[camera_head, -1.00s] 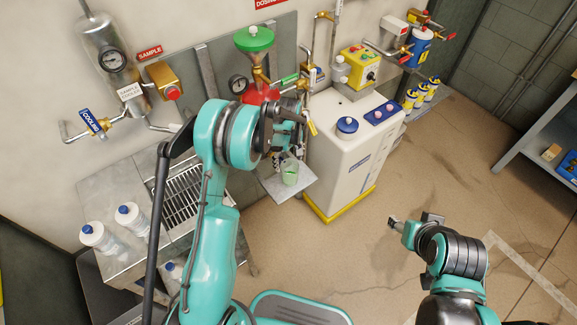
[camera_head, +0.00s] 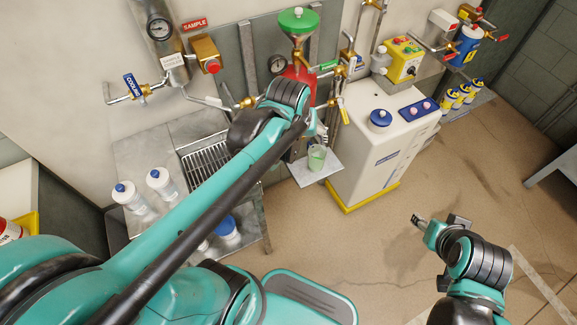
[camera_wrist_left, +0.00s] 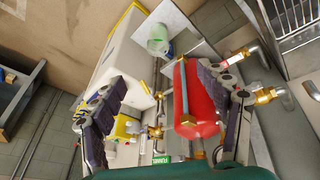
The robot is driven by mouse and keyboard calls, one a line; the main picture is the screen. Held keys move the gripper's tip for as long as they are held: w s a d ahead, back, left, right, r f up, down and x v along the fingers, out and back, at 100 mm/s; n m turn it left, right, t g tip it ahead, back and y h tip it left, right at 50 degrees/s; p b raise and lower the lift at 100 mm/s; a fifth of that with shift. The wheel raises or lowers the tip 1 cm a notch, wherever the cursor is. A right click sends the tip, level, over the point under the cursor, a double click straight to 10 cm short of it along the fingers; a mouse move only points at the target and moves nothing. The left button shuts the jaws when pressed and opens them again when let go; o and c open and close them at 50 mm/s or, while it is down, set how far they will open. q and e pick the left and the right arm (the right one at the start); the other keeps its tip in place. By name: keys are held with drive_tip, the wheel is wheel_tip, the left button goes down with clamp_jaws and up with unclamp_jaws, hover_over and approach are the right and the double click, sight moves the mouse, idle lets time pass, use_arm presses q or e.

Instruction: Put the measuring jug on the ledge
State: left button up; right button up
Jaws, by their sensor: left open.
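The measuring jug (camera_head: 317,154), clear with green in it, stands upright on a small grey metal ledge (camera_head: 305,178) below the red vessel. In the left wrist view the jug (camera_wrist_left: 158,42) and ledge (camera_wrist_left: 190,24) show at the top, beyond the fingers. My left gripper (camera_head: 321,130) is just above the jug in the head view, partly hidden by its own wrist. In the wrist view the gripper (camera_wrist_left: 162,80) is open, with wide-spread fingers and the jug clear of them. My right gripper (camera_head: 436,221) is low over the floor, far from the jug; its jaws are unclear.
A white cabinet (camera_head: 375,155) stands right of the ledge. Behind are the red vessel (camera_head: 298,85) with a green funnel (camera_head: 299,20), pipes and valves. A metal bench (camera_head: 140,152) with bottles is on the left. The floor (camera_head: 480,180) at right is open.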

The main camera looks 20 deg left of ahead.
use_arm(q)
drive_tip(key=s+m+t, duration=0.2)
drive_tip(key=s+m, duration=0.1)
drive_tip(key=s, duration=0.7)
drive_tip(key=shift+f+m+t, duration=0.2)
drive_tip(key=shift+m+t, duration=0.1)
drive_tip(key=shift+d, duration=0.1)
idle(0.5)
